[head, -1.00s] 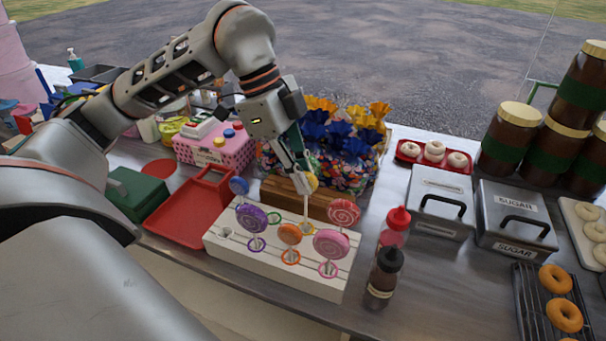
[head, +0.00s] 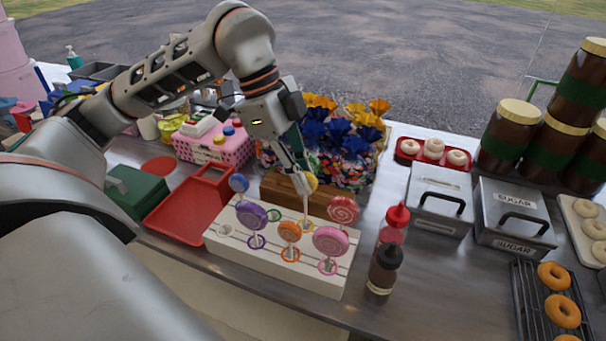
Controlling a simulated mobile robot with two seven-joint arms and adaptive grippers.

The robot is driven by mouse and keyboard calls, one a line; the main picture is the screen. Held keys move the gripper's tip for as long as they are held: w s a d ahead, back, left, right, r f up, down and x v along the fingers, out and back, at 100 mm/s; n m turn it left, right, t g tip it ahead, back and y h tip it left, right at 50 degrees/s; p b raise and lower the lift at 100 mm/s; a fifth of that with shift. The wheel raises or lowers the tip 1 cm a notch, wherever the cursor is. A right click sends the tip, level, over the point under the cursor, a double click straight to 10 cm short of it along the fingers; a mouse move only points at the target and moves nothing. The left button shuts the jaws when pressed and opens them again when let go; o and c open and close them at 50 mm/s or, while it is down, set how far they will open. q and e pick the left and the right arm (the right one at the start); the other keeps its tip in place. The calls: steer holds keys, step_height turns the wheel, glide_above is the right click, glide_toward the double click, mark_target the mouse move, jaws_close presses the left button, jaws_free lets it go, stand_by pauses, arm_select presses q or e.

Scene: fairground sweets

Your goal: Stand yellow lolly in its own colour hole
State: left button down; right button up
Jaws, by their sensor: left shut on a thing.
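The yellow lolly (head: 312,182) is upright, its head between the fingers of my left gripper (head: 304,184), which is shut on it. Its white stick points down to the back row of the white lolly stand (head: 260,264), at the yellow ring (head: 307,227). I cannot tell how deep the stick sits. The stand also holds a purple lolly (head: 252,215), an orange lolly (head: 289,232), a pink lolly (head: 330,241), a red-pink lolly (head: 342,208) and a blue lolly (head: 239,183). My right gripper is not in view.
A wooden block (head: 325,203) stands close behind the stand, with wrapped sweets (head: 345,170) beyond. A red tray (head: 180,222) lies left. A red bottle (head: 394,228) and a dark bottle (head: 383,270) stand just right. Steel sugar boxes (head: 440,197) are further right.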

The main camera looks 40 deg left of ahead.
arm_select(q)
steer(key=shift+f, duration=0.15)
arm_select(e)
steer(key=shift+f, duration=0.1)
arm_select(q)
steer(key=shift+f+b, duration=0.35)
steer(key=shift+f, duration=0.2)
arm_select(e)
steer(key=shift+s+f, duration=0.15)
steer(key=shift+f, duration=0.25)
arm_select(q)
steer(key=shift+f+b, duration=0.35)
steer(key=shift+f, duration=0.3)
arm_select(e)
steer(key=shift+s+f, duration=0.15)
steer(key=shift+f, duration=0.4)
arm_select(q)
step_height(320, 180, down, 2)
steer(key=shift+f+b, duration=0.15)
steer(key=shift+b, duration=0.5)
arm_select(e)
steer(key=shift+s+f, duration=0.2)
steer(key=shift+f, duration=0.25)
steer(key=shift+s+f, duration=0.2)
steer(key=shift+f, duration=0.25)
